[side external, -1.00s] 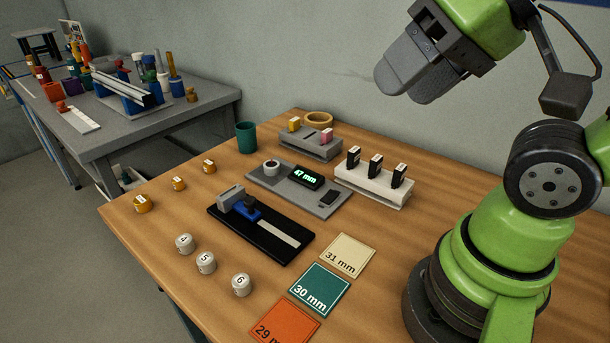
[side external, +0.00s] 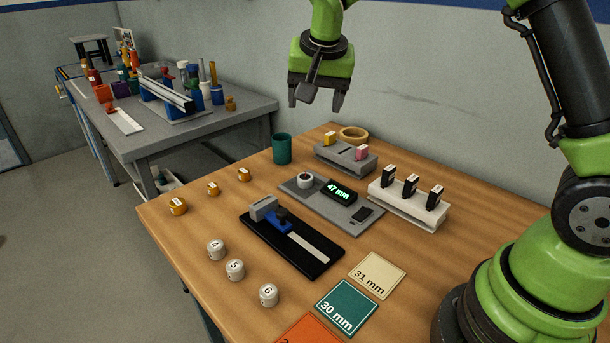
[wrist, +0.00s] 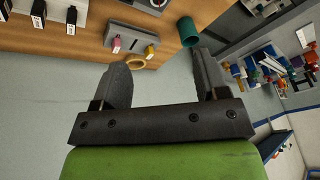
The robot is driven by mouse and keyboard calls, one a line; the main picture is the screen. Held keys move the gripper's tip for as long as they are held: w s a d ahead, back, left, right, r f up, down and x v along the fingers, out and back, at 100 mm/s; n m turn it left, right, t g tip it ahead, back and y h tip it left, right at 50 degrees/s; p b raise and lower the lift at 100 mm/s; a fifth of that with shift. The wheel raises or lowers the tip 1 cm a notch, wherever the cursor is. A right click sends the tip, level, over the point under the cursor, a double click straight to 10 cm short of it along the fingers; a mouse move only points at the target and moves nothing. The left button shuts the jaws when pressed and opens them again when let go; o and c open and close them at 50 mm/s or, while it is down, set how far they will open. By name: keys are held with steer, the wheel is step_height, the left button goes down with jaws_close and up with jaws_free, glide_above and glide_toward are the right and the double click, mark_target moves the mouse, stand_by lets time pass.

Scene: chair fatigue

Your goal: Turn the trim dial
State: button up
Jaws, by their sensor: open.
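My gripper (side external: 318,101) is open and empty, high above the back of the table and well clear of the knob. In the wrist view, my two fingers (wrist: 160,85) are spread apart with nothing between them. The knob is not clearly visible in the wrist view.
A black slide gauge with a blue carriage (side external: 279,222) lies in front of the panel. A green cup (side external: 282,149), tape roll (side external: 354,133) and white rack (side external: 408,208) of black tags stand nearby. Numbered cylinders (side external: 235,270) and size cards (side external: 346,307) lie toward the front.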

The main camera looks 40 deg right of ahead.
steer(key=m+g+h, duration=0.1)
steer(key=m+h, duration=0.1)
glide_toward(305, 177)
steer(key=x, duration=0.9)
steer(key=shift+d+f, duration=0.1)
steer(key=shift+c, duration=0.2)
steer(key=c, duration=0.9)
